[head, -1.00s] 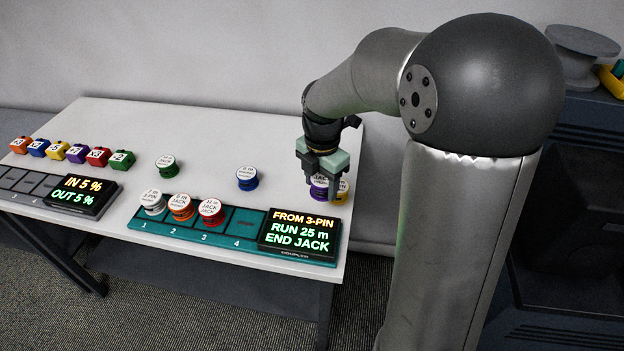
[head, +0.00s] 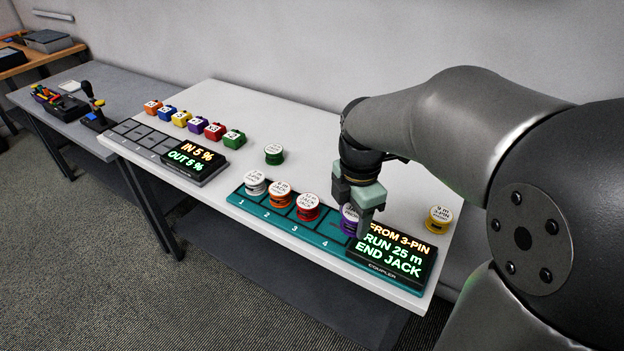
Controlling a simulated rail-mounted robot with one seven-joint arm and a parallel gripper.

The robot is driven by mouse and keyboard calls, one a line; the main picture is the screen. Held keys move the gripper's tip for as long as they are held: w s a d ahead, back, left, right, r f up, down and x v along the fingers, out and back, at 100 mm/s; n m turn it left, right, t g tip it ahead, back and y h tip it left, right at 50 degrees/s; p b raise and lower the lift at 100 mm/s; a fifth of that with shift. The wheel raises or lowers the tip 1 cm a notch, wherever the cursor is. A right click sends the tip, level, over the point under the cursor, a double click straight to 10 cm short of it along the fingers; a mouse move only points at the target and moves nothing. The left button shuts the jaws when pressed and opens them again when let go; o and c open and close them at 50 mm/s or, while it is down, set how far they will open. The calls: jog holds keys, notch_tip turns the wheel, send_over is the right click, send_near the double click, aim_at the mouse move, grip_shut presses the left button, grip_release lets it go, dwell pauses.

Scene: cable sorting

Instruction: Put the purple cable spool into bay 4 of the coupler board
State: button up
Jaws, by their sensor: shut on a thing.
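The purple spool (head: 349,219) is between the fingers of my gripper (head: 357,217), which is shut on it. It is upright at the fourth bay of the teal coupler board (head: 287,228), just left of the board's display. I cannot tell whether it touches the bay floor. Bays 1 to 3 hold a white spool (head: 255,184), an orange spool (head: 279,195) and a red spool (head: 308,208).
The lit display (head: 392,252) is close to the gripper's right. A yellow spool (head: 438,220) stands at the table's right end, a green spool (head: 273,154) behind the board. Several coloured blocks (head: 197,125) and a second board (head: 133,131) are at left. The blue spool is out of sight.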

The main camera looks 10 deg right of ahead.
jog(key=w+f, duration=0.2)
jog(key=w, duration=0.2)
jog(key=p, duration=0.1)
send_over(335, 227)
notch_tip(335, 227, down, 6)
jog(key=shift+s+r, duration=0.1)
jog(key=shift+s, duration=0.05)
jog(key=shift+f, duration=1.6)
jog(key=shift+f, duration=0.2)
jog(key=o, duration=1)
jog(key=shift+r, duration=0.1)
